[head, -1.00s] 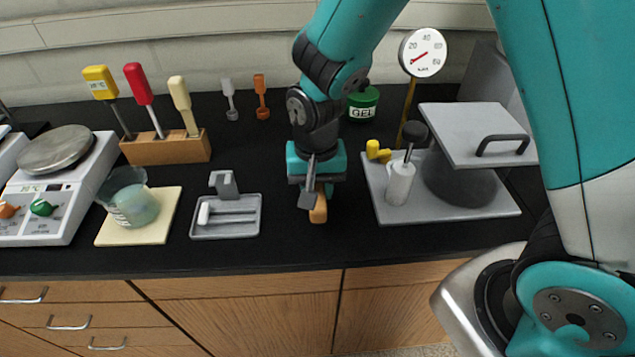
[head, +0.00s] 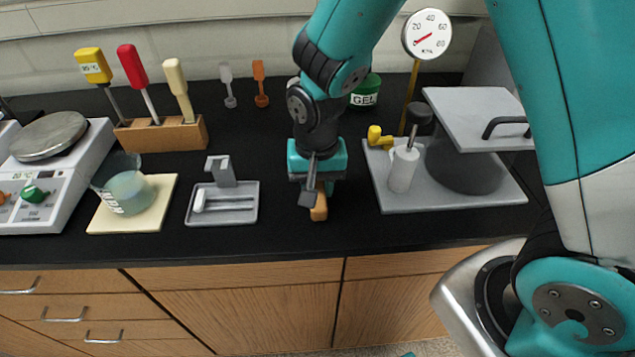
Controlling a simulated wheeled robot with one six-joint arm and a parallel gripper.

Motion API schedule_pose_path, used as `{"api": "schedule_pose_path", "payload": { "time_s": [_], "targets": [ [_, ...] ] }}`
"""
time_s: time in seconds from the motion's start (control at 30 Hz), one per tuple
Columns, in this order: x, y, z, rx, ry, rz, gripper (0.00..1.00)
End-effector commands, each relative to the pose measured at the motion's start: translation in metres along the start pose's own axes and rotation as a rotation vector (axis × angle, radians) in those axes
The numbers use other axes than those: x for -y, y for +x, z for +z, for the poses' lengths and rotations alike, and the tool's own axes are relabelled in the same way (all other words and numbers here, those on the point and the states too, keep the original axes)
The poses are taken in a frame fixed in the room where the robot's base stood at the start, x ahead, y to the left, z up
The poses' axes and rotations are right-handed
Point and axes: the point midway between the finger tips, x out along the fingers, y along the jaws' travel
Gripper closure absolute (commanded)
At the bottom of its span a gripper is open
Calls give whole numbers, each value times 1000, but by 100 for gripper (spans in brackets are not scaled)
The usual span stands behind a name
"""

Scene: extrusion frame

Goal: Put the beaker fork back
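My gripper (head: 313,196) points down over the black bench, right of the grey tray. It appears shut on a tan-handled tool, which I take to be the beaker fork (head: 319,208); the handle's end sticks out toward the bench's front. The rest of the tool is hidden by the gripper, and I cannot tell whether it touches the bench. The grey tray (head: 240,218) has an upright grey bracket (head: 221,170) at its back and a white rod lying in it. The glass beaker (head: 125,192) with pale green liquid stands on a cream pad (head: 165,190).
A wooden block (head: 190,136) holds yellow, red and cream-handled tools at the back left. A balance (head: 50,180) stands at far left. A grey plate (head: 435,200) with a white bottle, a dark pot and a dial thermometer (head: 427,35) is at right. A green GEL jar (head: 366,92) stands behind.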

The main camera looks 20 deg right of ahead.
Motion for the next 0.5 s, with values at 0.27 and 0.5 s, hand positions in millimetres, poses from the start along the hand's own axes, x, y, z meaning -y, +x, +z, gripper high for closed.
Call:
{"api": "schedule_pose_path", "payload": {
  "time_s": [0.27,0.5],
  "targets": [
    [0,6,0,0,0,0,98],
    [0,8,0,0,0,0,41]
  ]
}}
